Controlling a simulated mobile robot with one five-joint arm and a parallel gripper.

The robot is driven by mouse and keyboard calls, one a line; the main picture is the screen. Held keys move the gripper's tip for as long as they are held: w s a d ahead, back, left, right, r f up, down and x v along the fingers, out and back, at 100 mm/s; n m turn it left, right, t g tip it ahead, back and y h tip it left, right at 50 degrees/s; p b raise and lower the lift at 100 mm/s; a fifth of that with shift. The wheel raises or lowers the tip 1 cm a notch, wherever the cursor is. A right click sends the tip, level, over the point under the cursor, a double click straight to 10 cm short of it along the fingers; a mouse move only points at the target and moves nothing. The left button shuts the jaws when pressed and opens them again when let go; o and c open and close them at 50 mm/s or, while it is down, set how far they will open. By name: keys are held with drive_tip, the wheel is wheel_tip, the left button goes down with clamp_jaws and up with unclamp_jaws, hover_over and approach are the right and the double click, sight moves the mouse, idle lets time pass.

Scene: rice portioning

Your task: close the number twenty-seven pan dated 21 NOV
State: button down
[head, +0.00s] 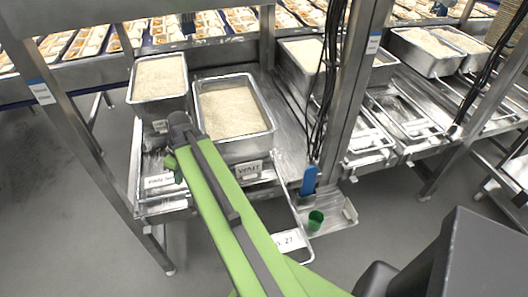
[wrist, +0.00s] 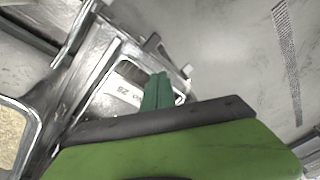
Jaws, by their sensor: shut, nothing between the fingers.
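A low metal pan (head: 301,215) sticks out below the bench, behind my arm in the head view. Its front carries a white label (head: 291,240) ending in 27; I cannot read a date. The pan's left part is hidden by my arm. My gripper (head: 172,161), with green fingers, is shut and empty at the left bay of the bench, well left of that label. In the wrist view its fingers (wrist: 158,91) lie in front of another white label (wrist: 124,92), too blurred to read surely. I cannot tell if they touch it.
Two rice pans, left (head: 158,81) and middle (head: 236,109), stand on the bench. A WAIT sign (head: 248,171) is at its front. A steel post (head: 352,75) rises behind.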

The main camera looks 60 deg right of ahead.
drive_tip(key=s+d+n+t+h+b, duration=0.1)
drive_tip(key=s+d+n+t, duration=0.1)
drive_tip(key=s+d, duration=0.7)
drive_tip(key=s+d+n+t+b, duration=0.15)
drive_tip(key=s+d, duration=0.35)
drive_tip(key=d, duration=0.8)
drive_tip(key=s+d+n+t+h+b, duration=0.1)
drive_tip(key=s+d+n+t, duration=0.1)
drive_tip(key=s+d, duration=0.8)
drive_tip(key=b, duration=0.9)
approach(259, 150)
drive_tip(key=a+f, duration=0.1)
drive_tip(key=f, duration=0.2)
drive_tip(key=a+f, duration=0.1)
drive_tip(key=shift+s+a+f, duration=0.25)
drive_tip(key=shift+s+a, duration=0.05)
drive_tip(key=shift+w+d+r+p, duration=0.3)
drive_tip(key=shift+w+d+p, duration=0.1)
drive_tip(key=shift+w+d, duration=0.15)
drive_tip(key=shift+w+d+r+p, duration=0.3)
drive_tip(key=shift+w+d+p, duration=0.1)
drive_tip(key=shift+w, duration=0.1)
drive_tip(key=shift+w+d, duration=0.3)
drive_tip(key=shift+w, duration=0.15)
